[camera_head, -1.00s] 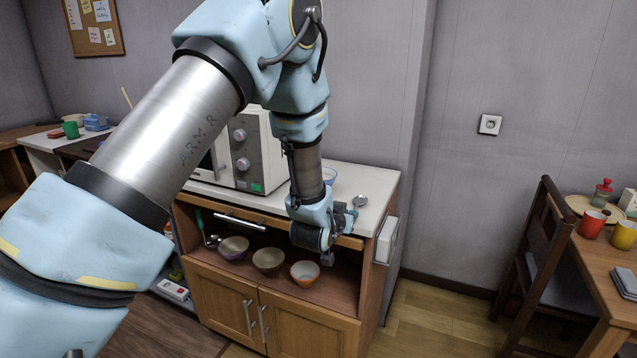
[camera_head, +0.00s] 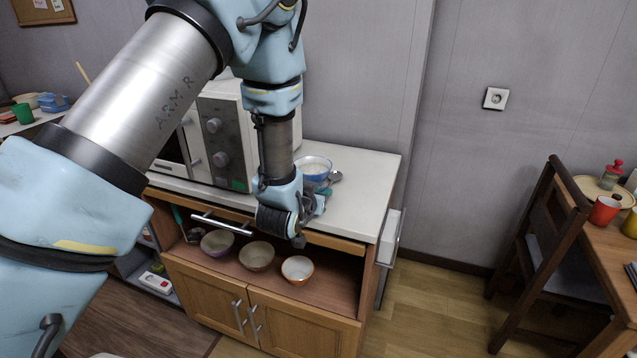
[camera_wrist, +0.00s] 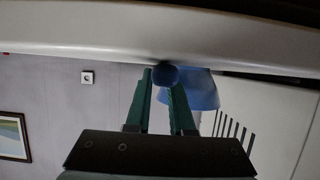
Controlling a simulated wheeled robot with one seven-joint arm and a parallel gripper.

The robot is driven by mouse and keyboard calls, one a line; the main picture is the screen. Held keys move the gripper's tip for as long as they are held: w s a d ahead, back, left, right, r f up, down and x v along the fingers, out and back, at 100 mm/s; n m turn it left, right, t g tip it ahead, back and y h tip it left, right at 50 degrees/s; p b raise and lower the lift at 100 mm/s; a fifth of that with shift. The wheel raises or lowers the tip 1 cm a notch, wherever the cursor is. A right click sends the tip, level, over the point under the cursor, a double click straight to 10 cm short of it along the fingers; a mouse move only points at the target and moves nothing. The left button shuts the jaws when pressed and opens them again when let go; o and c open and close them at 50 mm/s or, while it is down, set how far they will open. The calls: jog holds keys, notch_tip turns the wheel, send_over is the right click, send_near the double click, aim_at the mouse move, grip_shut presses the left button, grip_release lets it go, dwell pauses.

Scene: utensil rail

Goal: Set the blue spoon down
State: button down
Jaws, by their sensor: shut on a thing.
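My gripper (camera_head: 322,192) is shut on the blue spoon, over the front part of the white counter. In the wrist view the green fingers of my gripper (camera_wrist: 166,92) close around the spoon's rounded blue handle end (camera_wrist: 165,75). The rest of the spoon is hidden there. I cannot tell whether the spoon touches the counter.
The white counter (camera_head: 365,190) is clear right of the spoon. A microwave (camera_head: 212,140) stands on its left. Several bowls, including an orange-and-white one (camera_head: 297,270), sit on the open shelf below. A chair (camera_head: 545,260) and table stand at right.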

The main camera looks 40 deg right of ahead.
jog(key=shift+f, duration=0.1)
jog(key=c, duration=0.8)
grip_release()
jog(key=shift+s+r, duration=0.1)
jog(key=shift+r, duration=0.15)
jog(key=shift+p+v, duration=2)
jog(key=shift+v, duration=3.95)
